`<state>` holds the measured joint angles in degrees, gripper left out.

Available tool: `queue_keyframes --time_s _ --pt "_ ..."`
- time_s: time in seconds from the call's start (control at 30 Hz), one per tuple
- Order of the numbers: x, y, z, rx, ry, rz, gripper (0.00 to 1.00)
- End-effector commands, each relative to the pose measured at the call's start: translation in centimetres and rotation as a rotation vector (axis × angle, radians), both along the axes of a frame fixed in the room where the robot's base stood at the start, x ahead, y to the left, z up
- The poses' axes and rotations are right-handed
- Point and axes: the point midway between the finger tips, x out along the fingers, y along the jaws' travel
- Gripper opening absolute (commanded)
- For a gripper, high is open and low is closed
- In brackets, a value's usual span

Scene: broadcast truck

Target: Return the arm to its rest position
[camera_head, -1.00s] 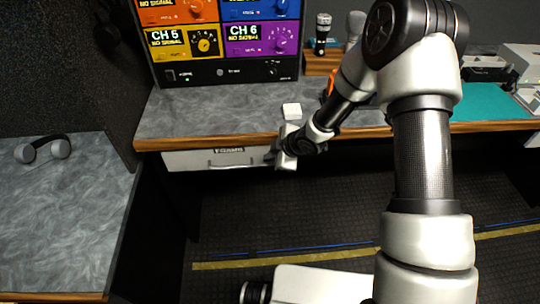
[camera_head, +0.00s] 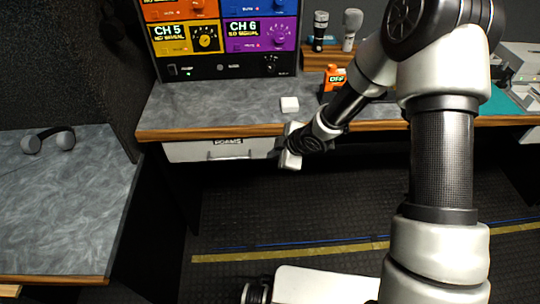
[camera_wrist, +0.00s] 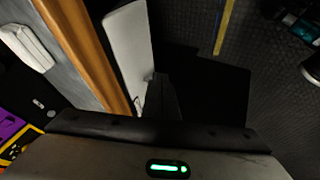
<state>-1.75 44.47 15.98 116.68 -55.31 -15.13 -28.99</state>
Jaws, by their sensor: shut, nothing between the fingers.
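My arm reaches in from the right of the head view, bent at the elbow. In the wrist view the dark fingers (camera_wrist: 161,95) point toward the drawer front (camera_wrist: 128,45); the drawer handle is mostly hidden there. The drawer looks shut or nearly so.
Headphones (camera_head: 48,140) lie on the left desk. The floor below is open.

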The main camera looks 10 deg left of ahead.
Motion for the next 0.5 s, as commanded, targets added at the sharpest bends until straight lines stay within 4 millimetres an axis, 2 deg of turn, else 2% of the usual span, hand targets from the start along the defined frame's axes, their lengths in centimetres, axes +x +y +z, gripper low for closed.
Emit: queue_keyframes --time_s 0.03,0.2,0.5 --pt "-0.5 -0.7 1.4 -0.001 0.0 -0.001 0.0" --pt "-1.7 -2.2 3.7 -0.001 0.001 -0.001 0.0" --pt "-2.5 -3.0 4.9 -0.001 0.004 0.002 0.0"
